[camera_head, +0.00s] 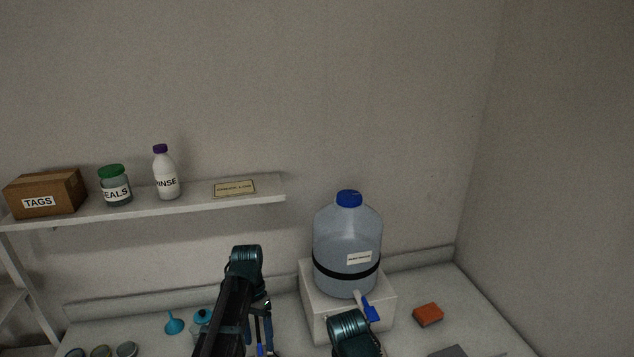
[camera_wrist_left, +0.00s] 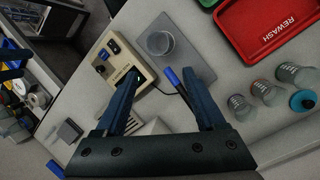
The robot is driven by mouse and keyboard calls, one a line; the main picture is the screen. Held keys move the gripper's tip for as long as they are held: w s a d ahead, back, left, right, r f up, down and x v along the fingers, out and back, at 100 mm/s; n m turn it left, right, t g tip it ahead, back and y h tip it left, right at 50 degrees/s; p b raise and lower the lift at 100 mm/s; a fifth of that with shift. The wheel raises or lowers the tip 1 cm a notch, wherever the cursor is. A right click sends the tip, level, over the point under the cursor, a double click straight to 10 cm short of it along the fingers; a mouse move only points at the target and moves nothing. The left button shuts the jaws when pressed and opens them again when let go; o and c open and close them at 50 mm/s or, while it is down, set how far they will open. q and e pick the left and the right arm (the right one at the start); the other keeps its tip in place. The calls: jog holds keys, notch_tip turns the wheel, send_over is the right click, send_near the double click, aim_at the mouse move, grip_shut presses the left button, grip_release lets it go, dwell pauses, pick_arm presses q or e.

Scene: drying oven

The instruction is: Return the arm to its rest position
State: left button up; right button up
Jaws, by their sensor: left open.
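My left arm (camera_head: 232,312) rises in the lower middle of the head view. Its left gripper (camera_head: 263,325) points down over the counter and is partly hidden by the arm. In the left wrist view the left gripper (camera_wrist_left: 160,76) is open, its two dark blue fingers spread wide. A blue-tipped, dark slim object (camera_wrist_left: 172,77) shows between the fingers, and I cannot tell its distance from them. Part of my other arm (camera_head: 354,335) shows at the bottom of the head view; its gripper is out of sight.
A large blue-capped jug (camera_head: 346,235) stands on a white block (camera_head: 312,309). A shelf (camera_head: 210,202) holds a box, jar and bottle. An orange block (camera_head: 428,314) lies right. The wrist view shows a cream device (camera_wrist_left: 140,62), glass beaker (camera_wrist_left: 160,42), red tray (camera_wrist_left: 226,38) and several small jars.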

pick_arm(q)
jog(key=s+f+n+t+y, duration=0.1)
jog(key=s+n+t, duration=0.3)
jog(key=s, duration=0.4)
jog(key=s+d+f+m+b, duration=0.1)
jog(key=s+d+f+b, duration=0.1)
jog(key=d+f+b, duration=0.2)
jog(key=s+d+f+m+y+b, duration=0.1)
jog(key=s+d+f+m+b, duration=0.1)
jog(key=d, duration=0.5)
jog(key=shift+s+d+f+g+b, duration=0.3)
jog(key=shift+s+f+g+b, duration=0.1)
jog(key=shift+s+f+b, duration=0.4)
pick_arm(e)
notch_tip(320, 180, down, 8)
pick_arm(q)
jog(key=shift+a, duration=0.1)
pick_arm(e)
jog(key=shift+a+r, duration=0.1)
